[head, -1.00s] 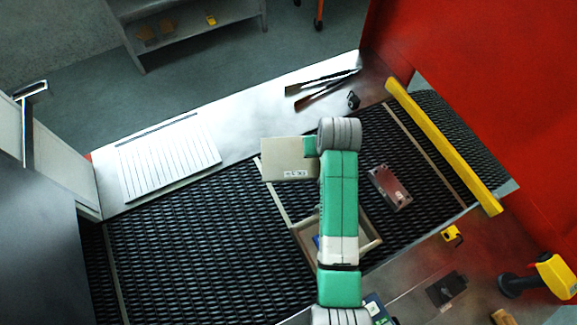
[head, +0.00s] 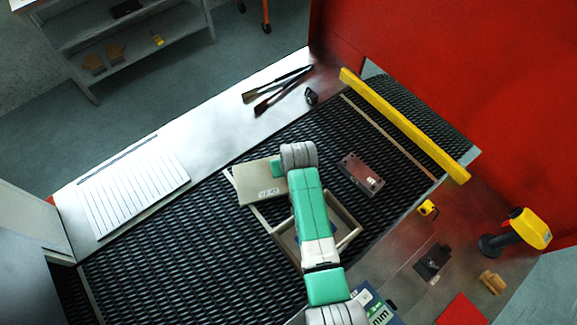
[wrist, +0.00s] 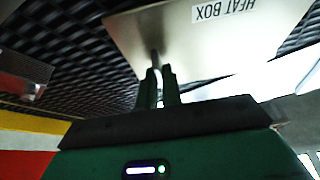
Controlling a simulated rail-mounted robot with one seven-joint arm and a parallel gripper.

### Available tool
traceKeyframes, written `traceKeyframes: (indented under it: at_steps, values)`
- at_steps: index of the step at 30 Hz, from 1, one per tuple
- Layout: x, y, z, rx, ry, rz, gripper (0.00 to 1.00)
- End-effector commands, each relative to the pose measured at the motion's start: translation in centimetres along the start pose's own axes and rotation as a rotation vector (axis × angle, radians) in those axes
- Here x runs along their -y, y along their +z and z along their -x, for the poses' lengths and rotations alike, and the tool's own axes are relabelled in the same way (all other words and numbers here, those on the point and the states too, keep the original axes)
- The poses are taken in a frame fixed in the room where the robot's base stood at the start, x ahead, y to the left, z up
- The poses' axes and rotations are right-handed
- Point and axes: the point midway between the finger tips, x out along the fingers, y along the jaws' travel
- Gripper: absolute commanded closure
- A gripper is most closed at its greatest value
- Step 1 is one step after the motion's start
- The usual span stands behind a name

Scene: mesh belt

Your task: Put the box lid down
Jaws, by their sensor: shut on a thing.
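The box lid (head: 254,187) is a flat beige plate with a white label. In the wrist view the lid (wrist: 190,50) carries the words HEAT BOX, upside down. My gripper (wrist: 158,82) is shut on the lid's near edge; in the head view my wrist hides the fingers. The lid is over the far edge of the black mesh belt, left of my wrist; I cannot tell whether it touches anything below. The open box (head: 346,214) sits on the belt under my arm, which hides much of it.
A dark metal block (head: 361,174) lies on the belt right of the box. A yellow bar (head: 405,125) crosses the belt. A steel ledge holds a white slatted panel (head: 135,185) and dark-handled tools (head: 278,88). The belt at left is clear.

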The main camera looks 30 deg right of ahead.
Motion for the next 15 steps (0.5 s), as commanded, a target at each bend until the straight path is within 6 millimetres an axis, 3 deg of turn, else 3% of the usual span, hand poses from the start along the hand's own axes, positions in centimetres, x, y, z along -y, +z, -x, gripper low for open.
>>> traceKeyframes:
  at_steps: [1,5,15]
  values:
    - [0.01,0.07,-0.25,-0.001,0.000,0.000,1.00]
    - [0.01,0.09,-0.19,0.000,0.000,0.000,0.72]
    - [0.01,-0.13,0.52,0.000,0.000,0.000,0.71]
